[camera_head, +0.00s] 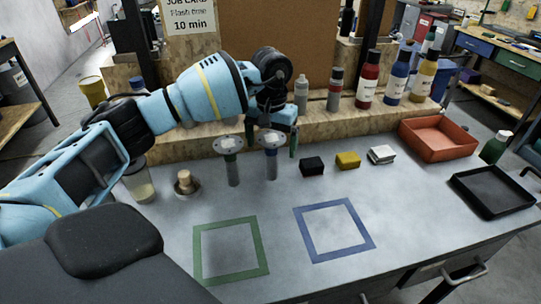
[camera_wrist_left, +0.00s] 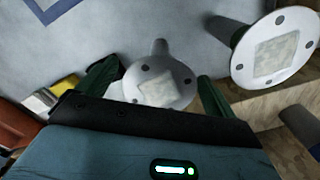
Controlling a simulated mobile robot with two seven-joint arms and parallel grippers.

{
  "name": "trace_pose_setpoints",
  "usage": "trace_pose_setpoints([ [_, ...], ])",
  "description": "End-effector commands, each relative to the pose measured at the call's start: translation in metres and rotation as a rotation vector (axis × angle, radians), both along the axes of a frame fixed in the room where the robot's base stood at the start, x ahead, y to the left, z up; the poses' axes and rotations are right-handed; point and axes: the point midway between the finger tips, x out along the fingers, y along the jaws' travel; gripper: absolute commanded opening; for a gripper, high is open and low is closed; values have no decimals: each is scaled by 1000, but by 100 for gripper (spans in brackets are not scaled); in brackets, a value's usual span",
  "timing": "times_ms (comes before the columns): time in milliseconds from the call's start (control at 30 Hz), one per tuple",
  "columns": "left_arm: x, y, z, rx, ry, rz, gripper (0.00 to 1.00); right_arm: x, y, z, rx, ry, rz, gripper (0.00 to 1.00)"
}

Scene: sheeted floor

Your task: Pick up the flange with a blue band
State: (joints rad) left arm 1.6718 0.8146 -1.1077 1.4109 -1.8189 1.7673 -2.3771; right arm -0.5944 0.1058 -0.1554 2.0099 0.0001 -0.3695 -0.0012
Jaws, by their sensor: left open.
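Two flanges with round pale heads on grey stems stand upright on the bench. The right one in the head view, the flange with a blue band (camera_head: 271,166), stands below my left gripper (camera_head: 272,148). The other flange (camera_head: 232,169), with a greenish band, stands just to its left. In the left wrist view, the blue-band flange's head (camera_wrist_left: 158,82) lies between the green fingers of my open left gripper (camera_wrist_left: 160,76), with no clear contact. The other flange's head (camera_wrist_left: 275,50) is at the right there. My right gripper is not in view.
Black (camera_head: 312,166), yellow (camera_head: 348,160) and white (camera_head: 382,154) blocks lie right of the flanges. A wooden piece (camera_head: 185,184) and a jar (camera_head: 138,183) stand left. Bottles line the shelf behind. Green (camera_head: 262,250) and blue (camera_head: 362,228) outlined squares in front are empty.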

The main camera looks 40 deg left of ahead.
Motion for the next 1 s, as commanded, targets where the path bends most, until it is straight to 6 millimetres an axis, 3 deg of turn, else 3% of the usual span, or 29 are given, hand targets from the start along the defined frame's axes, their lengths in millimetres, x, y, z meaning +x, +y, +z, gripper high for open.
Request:
trace_pose_setpoints([
  [133,0,0,-14,0,0,0,92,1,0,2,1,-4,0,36],
  [400,0,0,-17,-1,-1,0,92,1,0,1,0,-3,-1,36],
  [833,0,0,-17,-1,-1,0,38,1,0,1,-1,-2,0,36],
  [1000,1,0,-16,-1,-2,0,38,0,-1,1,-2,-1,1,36],
])
